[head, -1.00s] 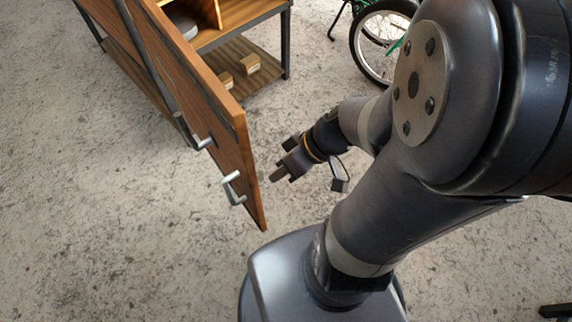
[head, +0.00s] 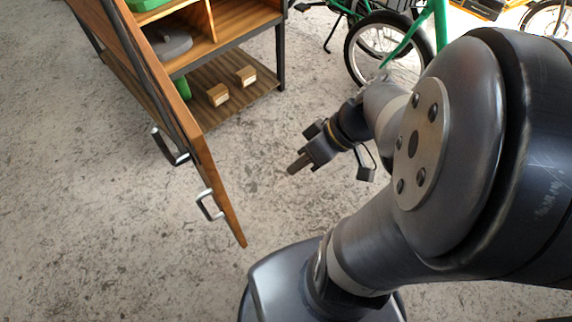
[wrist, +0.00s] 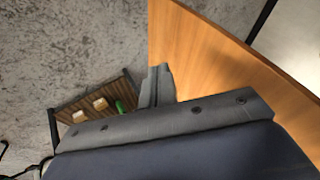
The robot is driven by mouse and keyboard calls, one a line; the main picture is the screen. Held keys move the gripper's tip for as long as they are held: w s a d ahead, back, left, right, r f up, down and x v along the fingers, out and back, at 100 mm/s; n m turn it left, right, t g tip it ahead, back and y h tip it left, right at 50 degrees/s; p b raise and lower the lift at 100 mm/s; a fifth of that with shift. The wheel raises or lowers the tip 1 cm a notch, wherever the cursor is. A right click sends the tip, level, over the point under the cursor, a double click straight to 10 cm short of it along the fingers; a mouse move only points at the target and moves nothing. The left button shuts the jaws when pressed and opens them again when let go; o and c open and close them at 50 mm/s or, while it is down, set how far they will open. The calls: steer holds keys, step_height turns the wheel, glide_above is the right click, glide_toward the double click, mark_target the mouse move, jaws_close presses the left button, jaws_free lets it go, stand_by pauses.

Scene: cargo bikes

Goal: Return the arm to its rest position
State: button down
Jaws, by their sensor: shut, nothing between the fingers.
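My gripper (head: 293,170) is shut and empty. In the head view it hangs over the concrete floor, to the right of the open wooden cabinet door (head: 176,112), with a gap of bare floor showing between them. My arm is bent, with its forearm reaching down and left from the large shoulder joint. In the wrist view the shut fingers (wrist: 157,82) appear in front of the wooden door panel (wrist: 215,65), and the cabinet's lower shelf (wrist: 72,110) shows to the left.
The door has two metal handles (head: 209,205). The cabinet's lower shelf (head: 205,122) holds small boxes (head: 218,95) and a green item (head: 183,88). A green bike with a black wheel (head: 348,52) stands behind my arm. Floor at the lower left is clear.

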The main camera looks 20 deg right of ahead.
steer(key=v, duration=0.3)
steer(key=shift+s+r, duration=0.1)
steer(key=shift+s, duration=0.1)
